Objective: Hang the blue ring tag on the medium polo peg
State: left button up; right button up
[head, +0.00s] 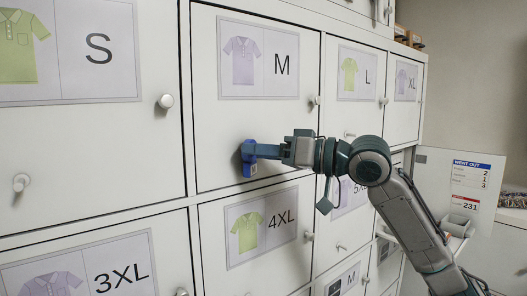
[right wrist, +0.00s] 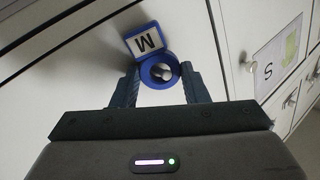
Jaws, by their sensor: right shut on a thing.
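The blue ring tag (head: 249,160) is at the lower part of the medium polo door (head: 225,125), which has a purple polo and "M" on its card (head: 258,61). My right gripper (head: 252,151) is shut on the tag. In the right wrist view, the fingers (right wrist: 160,71) pinch the ring from both sides, and the tag's plate (right wrist: 146,41) shows an "M". A grey rounded peg end (right wrist: 162,72) shows inside the ring's hole; how deep it sits in the ring I cannot tell. In the head view the tag and gripper hide this peg. My left gripper is not in view.
Round door knobs stick out by the S door (head: 165,101) and the M door (head: 315,100). Another peg (head: 21,182) stands out on the S door. A 4XL door (head: 290,270) lies below. A count board (head: 467,172) stands at the right.

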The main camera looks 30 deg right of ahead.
jog(key=o, duration=1.1)
jog(key=shift+s+a+r, duration=0.1)
